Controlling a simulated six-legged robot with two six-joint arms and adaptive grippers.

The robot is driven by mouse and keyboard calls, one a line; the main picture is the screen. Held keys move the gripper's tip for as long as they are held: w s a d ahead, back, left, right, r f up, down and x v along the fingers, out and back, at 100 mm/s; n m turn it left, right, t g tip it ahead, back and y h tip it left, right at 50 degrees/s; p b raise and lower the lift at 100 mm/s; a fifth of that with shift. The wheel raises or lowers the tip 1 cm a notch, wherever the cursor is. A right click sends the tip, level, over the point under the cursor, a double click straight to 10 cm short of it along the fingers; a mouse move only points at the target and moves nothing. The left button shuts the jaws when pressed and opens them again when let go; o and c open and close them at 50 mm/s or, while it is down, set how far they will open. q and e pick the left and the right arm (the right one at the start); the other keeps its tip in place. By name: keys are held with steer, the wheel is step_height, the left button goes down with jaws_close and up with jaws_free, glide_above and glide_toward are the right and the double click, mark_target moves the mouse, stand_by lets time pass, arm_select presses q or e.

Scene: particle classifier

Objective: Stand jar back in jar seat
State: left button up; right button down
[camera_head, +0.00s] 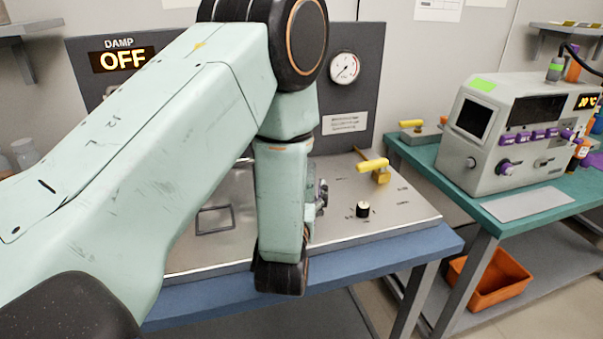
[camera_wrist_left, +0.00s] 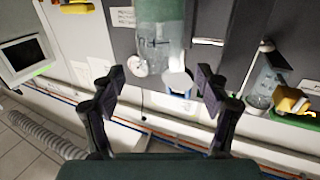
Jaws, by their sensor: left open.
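My left gripper (camera_wrist_left: 160,82) is open, its two dark fingers spread apart in the left wrist view. A clear vessel that looks like the jar (camera_wrist_left: 155,42), with green at its top end in this view, is beyond the fingers, near the upper middle. I see no finger touching it. The wrist picture looks upside down. In the head view my left arm covers the middle of the machine deck (camera_head: 400,204), and the fingertips are hidden behind it. I cannot make out the jar seat. My right gripper is in neither view.
A yellow-handled valve (camera_head: 380,170) and a black knob (camera_head: 363,209) stand on the deck's right side. A gauge (camera_head: 344,68) is on the back panel. A purple-buttoned instrument (camera_head: 515,130) sits on the right bench, above an orange bin (camera_head: 495,280).

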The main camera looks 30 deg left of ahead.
arm_select(q)
steer(key=v, duration=0.5)
steer(key=shift+a, duration=0.1)
stand_by(0.3)
